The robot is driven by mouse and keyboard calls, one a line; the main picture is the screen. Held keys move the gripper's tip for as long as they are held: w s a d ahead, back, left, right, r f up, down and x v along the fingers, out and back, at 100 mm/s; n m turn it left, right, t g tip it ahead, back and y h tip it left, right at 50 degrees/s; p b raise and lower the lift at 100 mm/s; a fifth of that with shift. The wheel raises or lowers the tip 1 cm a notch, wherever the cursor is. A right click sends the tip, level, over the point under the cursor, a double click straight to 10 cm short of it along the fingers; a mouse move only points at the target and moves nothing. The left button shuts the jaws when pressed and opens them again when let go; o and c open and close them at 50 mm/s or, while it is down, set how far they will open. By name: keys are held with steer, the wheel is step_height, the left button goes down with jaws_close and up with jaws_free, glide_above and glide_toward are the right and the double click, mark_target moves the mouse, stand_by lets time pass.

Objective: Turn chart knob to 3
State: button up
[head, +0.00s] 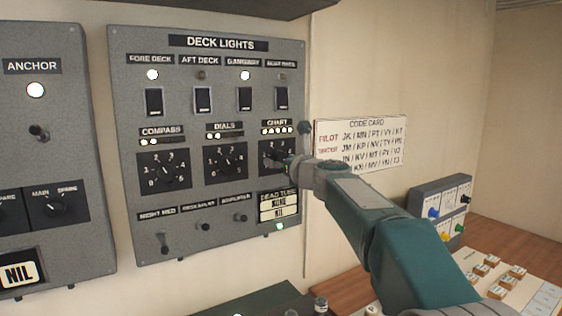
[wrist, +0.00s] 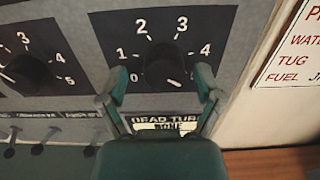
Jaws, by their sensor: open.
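The chart knob (wrist: 164,64) is a black round knob on a black dial plate with white numbers, on the grey deck lights panel (head: 208,90). Its white mark points to the lower right, below the 4. Numbers 0 to 4 show in the wrist view; the spot after 4 is hidden by a finger. My gripper (wrist: 160,78) is open, with one finger on each side of the knob and visible gaps between. In the head view, my gripper (head: 292,162) covers the right part of the chart dial (head: 268,151). Several lamps above that dial are lit white.
The dials knob (head: 227,164) and compass knob (head: 168,171) sit to the left. Small toggles (head: 202,227) and the dead tube display (head: 279,205) are below. A code card (head: 360,143) hangs to the right. A desk with buttons (head: 500,275) stands at lower right.

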steer(key=shift+d, duration=0.3)
steer(key=c, duration=1.2)
steer(key=shift+o, duration=0.2)
steer(key=shift+n, duration=0.3)
steer(key=shift+f+n, duration=0.1)
steer(key=shift+n, duration=9.5)
steer(key=shift+a, duration=0.1)
